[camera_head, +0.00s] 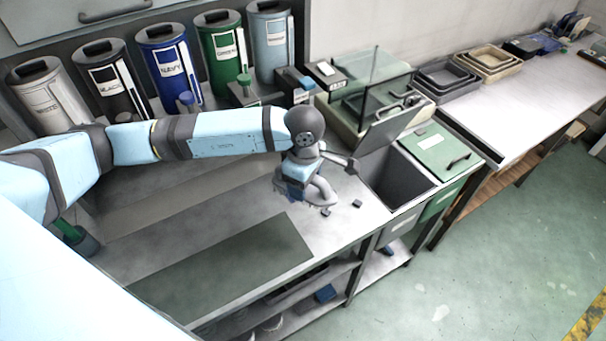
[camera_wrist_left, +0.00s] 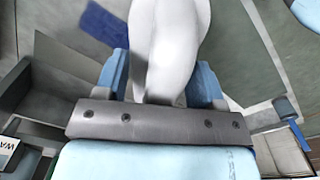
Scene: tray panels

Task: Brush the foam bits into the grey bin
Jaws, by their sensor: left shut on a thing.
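My left gripper (camera_head: 300,195) is over the right end of the bench, pointing down. It is shut on a smooth pale grey thing, probably the brush (camera_head: 319,192), which fills the space between the blue fingers in the left wrist view (camera_wrist_left: 170,45). Its lower end is partly hidden by the gripper. Small dark bits, likely foam, lie on the bench close to it: one (camera_head: 326,211) right below and another (camera_head: 357,203) nearer the bin. The grey bin (camera_head: 402,188) is open, just right of the bench, its lid (camera_head: 390,128) tilted up. My right gripper is out of view.
A green bin with a closed lid (camera_head: 436,150) stands right of the grey bin. Labelled canisters (camera_head: 170,68) line the back. A green mat (camera_head: 220,270) covers the bench front. Stacked trays (camera_head: 488,60) sit on the far table (camera_head: 520,95).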

